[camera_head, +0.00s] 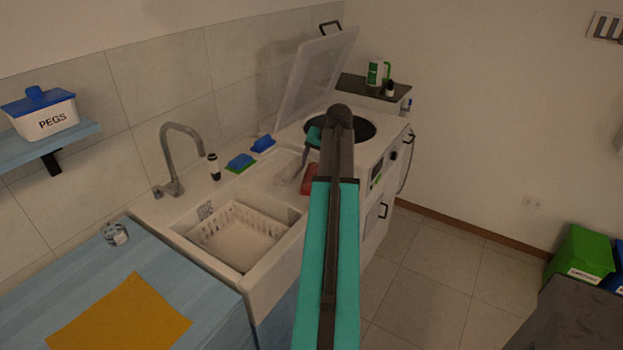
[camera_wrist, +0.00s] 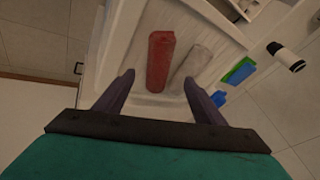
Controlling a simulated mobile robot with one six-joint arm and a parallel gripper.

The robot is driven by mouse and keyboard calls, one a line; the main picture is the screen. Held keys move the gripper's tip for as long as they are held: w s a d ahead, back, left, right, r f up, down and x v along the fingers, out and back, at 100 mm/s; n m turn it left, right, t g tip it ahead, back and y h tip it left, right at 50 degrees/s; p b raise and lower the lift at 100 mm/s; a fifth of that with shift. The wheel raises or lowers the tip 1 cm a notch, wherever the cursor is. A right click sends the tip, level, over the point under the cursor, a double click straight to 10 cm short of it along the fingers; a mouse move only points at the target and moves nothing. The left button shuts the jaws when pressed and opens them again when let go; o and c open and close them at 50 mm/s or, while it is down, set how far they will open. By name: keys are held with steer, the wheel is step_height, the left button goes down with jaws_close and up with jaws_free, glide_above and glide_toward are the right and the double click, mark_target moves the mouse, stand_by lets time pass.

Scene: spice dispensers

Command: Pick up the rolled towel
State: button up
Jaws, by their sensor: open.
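A red rolled towel (camera_wrist: 160,60) lies on the white drainer surface of the sink unit, straight ahead between my fingertips in the wrist view. A pale grey roll (camera_wrist: 192,66) lies tilted beside it on the right. In the head view the red roll (camera_head: 309,180) shows partly beside my arm, with the pale roll (camera_head: 289,172) to its left. My gripper (camera_wrist: 157,79) is open and empty, its fingers spread on either side of the red roll's near end. I cannot tell its height above the surface.
The sink basin with a white basket (camera_head: 236,234) is left of the rolls. Blue and green sponges (camera_head: 240,163), a dark-capped bottle (camera_head: 214,167) and the faucet (camera_head: 180,160) stand along the back. A washing machine with a raised lid (camera_head: 316,78) is to the right.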

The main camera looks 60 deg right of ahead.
mark_target(311, 176)
steer(key=shift+p+x, duration=0.5)
steer(key=shift+x, duration=1.85)
steer(key=shift+f, duration=0.1)
steer(key=shift+f, duration=0.1)
steer(key=shift+p+x, duration=1.2)
steer(key=shift+x, duration=1.3)
steer(key=shift+s, duration=0.15)
steer(key=c, duration=1.3)
steer(key=shift+c, duration=0.2)
